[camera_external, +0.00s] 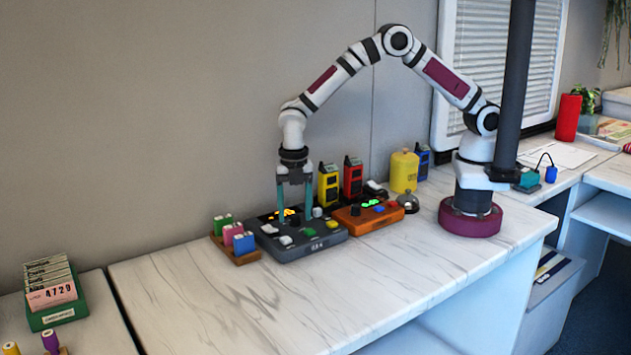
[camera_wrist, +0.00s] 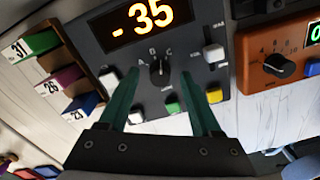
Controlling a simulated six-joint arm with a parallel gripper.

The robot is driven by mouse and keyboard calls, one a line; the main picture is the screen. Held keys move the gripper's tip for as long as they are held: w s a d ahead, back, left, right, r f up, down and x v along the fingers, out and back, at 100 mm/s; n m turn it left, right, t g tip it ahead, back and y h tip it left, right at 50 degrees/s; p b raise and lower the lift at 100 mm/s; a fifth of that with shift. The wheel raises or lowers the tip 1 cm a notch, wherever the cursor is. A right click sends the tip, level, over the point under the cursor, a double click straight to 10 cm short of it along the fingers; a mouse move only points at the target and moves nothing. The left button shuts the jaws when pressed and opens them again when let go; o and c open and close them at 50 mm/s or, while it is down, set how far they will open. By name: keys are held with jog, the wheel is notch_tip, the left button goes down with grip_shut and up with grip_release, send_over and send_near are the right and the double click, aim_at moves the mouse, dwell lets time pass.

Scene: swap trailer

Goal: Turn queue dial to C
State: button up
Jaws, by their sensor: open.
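The dark grey console (camera_external: 318,247) stands on the marble counter below my gripper, and its lit display in the wrist view (camera_wrist: 142,24) reads -35. The black queue dial (camera_wrist: 159,71) sits under the display, with the letters A, B and C arched above it. Its pointer seems to face roughly up toward the letters, but I cannot tell exactly which one. My gripper (camera_external: 296,221) points down over the console, open and empty. In the wrist view its teal fingers (camera_wrist: 160,74) appear on either side of the dial; I cannot tell whether they touch it.
White, green and yellow buttons (camera_wrist: 172,106) surround the dial. A rack of numbered blocks (camera_external: 238,246) stands left of the console. An orange panel (camera_external: 362,219) with its own black knob (camera_wrist: 279,66) stands right. Yellow and red handsets (camera_external: 353,178) stand behind. The counter's front is clear.

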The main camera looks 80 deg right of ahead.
jog(key=shift+f, duration=0.25)
jog(key=shift+c, duration=0.2)
grip_shut()
jog(key=m, duration=0.4)
jog(key=shift+o, duration=0.2)
grip_release()
